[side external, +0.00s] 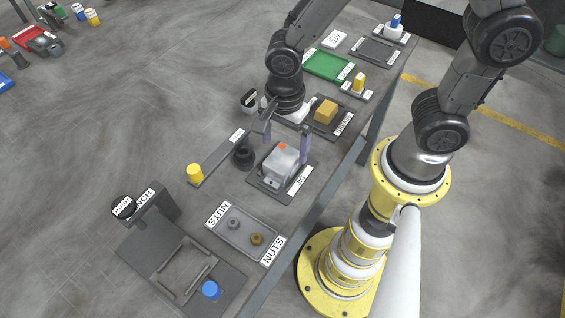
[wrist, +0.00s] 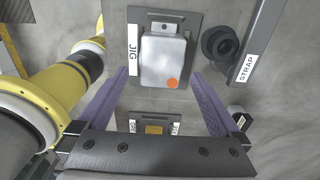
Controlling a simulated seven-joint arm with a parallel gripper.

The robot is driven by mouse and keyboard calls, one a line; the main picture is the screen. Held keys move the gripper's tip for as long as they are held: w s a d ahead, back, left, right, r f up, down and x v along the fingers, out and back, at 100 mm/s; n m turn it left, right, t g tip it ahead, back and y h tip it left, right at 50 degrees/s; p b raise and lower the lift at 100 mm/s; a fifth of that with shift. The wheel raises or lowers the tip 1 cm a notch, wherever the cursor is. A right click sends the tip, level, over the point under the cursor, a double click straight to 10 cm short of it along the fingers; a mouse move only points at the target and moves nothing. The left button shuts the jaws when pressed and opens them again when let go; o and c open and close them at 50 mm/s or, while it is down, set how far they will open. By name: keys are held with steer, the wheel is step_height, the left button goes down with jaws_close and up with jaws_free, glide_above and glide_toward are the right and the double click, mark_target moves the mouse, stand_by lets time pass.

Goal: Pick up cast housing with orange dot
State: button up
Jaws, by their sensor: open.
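The cast housing (side external: 281,162) is a light grey block with an orange dot on top. It sits on the dark jig plate (side external: 264,182) labelled JIG. In the wrist view the open fingers (wrist: 163,85) spread to either side of the housing's lower end. I cannot tell whether either finger touches it.
A black round part (side external: 243,156) stands close left of the jig, by a strap bar (side external: 218,160). A nuts tray (side external: 262,226) lies in front. A tray with a tan block (side external: 325,111), a yellow-topped item (side external: 359,82) and a green tray (side external: 328,65) lie behind.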

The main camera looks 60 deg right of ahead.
mark_target(282, 158)
steer(key=f, duration=0.5)
steer(key=shift+w+a, duration=0.1)
steer(key=shift+a, duration=0.15)
steer(key=shift+c, duration=0.2)
jaws_close()
